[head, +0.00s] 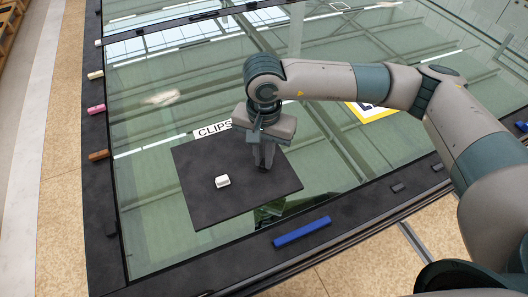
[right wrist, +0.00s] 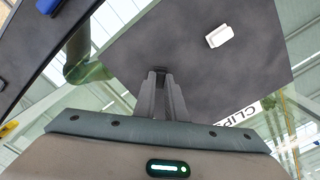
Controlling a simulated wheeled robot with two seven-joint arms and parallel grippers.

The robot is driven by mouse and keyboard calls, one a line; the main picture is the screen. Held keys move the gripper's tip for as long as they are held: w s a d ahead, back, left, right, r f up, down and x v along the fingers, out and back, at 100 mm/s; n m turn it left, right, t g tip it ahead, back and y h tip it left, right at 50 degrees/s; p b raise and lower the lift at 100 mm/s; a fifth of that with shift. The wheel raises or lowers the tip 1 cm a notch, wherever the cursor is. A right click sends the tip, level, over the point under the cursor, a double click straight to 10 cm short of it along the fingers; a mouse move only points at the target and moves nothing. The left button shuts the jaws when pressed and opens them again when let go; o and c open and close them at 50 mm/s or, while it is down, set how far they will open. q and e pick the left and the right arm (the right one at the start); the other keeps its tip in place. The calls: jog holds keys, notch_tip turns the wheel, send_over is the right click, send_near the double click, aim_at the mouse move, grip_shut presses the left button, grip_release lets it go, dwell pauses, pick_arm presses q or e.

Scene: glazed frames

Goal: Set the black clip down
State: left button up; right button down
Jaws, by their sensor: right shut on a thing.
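My right gripper (head: 264,166) is over the right part of a dark square mat (head: 205,207) lying on the glass. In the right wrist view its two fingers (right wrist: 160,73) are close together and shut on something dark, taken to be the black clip. The clip itself barely shows against the dark mat and between the fingers. I cannot tell whether it touches the mat. A white clip (head: 222,182) lies on the mat to the left of the gripper; it also shows in the right wrist view (right wrist: 219,37). My left gripper is not in view.
A CLIPS label (head: 213,129) sits at the mat's far edge. A blue bar (head: 302,232) lies on the near dark frame. White, pink (head: 96,109) and brown (head: 98,155) pieces line the left frame. A yellow-edged sign (head: 372,112) is behind my arm. The mat's near part is clear.

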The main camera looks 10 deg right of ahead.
jog(key=shift+f, duration=0.15)
jog(key=shift+f+b, duration=0.1)
jog(key=shift+b, duration=0.2)
jog(key=c, duration=1.8)
grip_release()
jog(key=shift+r+p, duration=0.3)
jog(key=shift+p, duration=0.05)
jog(key=shift+r+b, duration=2.65)
jog(key=shift+r, duration=3.25)
